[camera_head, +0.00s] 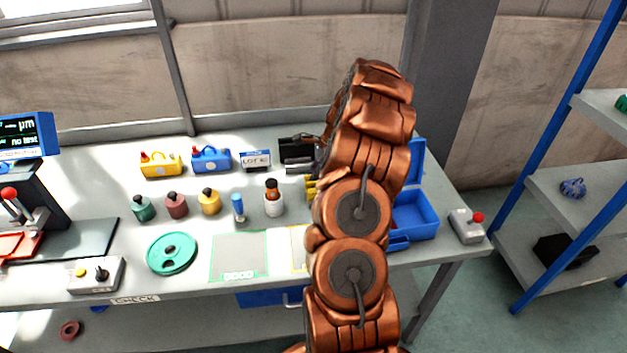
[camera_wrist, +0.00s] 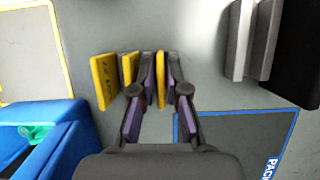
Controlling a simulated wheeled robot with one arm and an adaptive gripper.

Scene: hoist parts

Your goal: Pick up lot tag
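Several thin yellow tags stand on edge on the grey bench in the wrist view: one on the left (camera_wrist: 103,82), a second (camera_wrist: 128,70) beside my left finger and a third (camera_wrist: 160,78) between my fingertips. Their lettering is too small to read. My gripper (camera_wrist: 161,72) is open around the third tag, with narrow gaps seen at its sides. In the head view my arm hides the gripper, and part of the yellow tags (camera_head: 311,188) shows beside it. A small blue-and-white block marked LOT (camera_head: 255,160) stands further back.
A blue bin (camera_head: 415,215) is right of my arm; its green content shows in the wrist view. A black item (camera_head: 297,150), a brown bottle (camera_head: 273,198) and a blue cylinder (camera_head: 238,207) stand nearby. A blue-outlined PACK area (camera_wrist: 235,135) lies close to my gripper.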

